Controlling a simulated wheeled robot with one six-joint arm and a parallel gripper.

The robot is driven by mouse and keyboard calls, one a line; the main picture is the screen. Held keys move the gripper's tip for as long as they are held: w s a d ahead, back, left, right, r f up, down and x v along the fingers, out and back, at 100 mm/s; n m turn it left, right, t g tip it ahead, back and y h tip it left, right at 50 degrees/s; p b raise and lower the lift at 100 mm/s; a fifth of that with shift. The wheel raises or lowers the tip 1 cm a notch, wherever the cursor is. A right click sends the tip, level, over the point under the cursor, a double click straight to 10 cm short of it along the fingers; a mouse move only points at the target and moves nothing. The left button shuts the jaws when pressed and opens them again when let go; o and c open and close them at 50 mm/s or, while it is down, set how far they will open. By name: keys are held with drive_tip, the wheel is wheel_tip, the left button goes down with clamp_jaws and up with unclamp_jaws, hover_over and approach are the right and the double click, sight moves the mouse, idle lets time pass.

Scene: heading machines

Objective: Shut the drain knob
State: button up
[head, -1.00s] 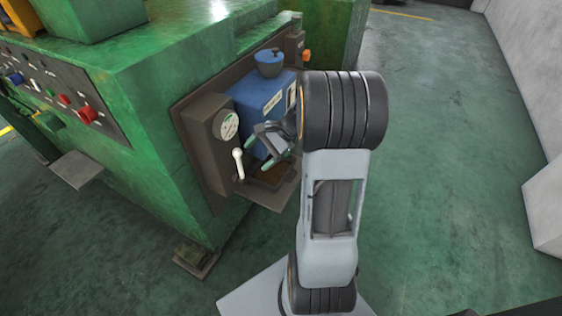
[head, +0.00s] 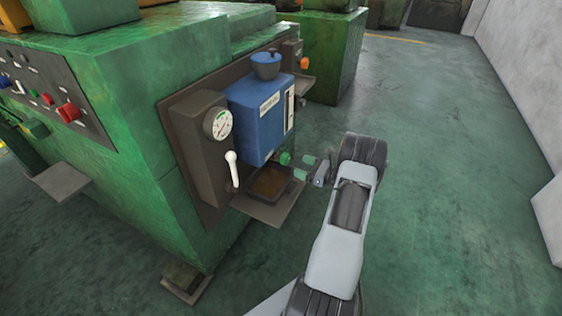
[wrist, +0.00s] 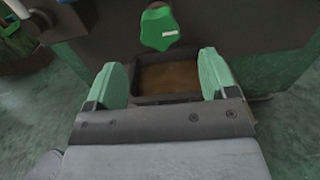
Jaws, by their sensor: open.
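The drain knob (head: 285,158) is a small green knob low on the right side of the blue tank (head: 258,118). In the wrist view the green knob (wrist: 159,28) has a lobed shape and a small white label. My gripper (head: 301,169) is open and empty, just right of the knob and apart from it. In the wrist view its two green fingers (wrist: 162,72) are spread wide. The knob lies ahead of the fingertips, roughly centred between them. I cannot tell the knob's turn position.
A drip tray (head: 258,208) with brown contents sits under the tank; its dark pan (wrist: 138,98) shows between my fingers. A gauge (head: 217,124) and a white-handled lever (head: 233,168) are left of the tank. The green machine (head: 140,140) fills the left. Floor at right is clear.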

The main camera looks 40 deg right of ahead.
sight(288, 162)
drive_tip(key=b+x, duration=0.1)
drive_tip(key=x, duration=0.8)
drive_tip(key=shift+w+a, duration=0.15)
drive_tip(key=shift+w, duration=0.1)
drive_tip(key=c, duration=0.9)
drive_tip(key=shift+a, duration=0.15)
drive_tip(key=shift+c, duration=0.2)
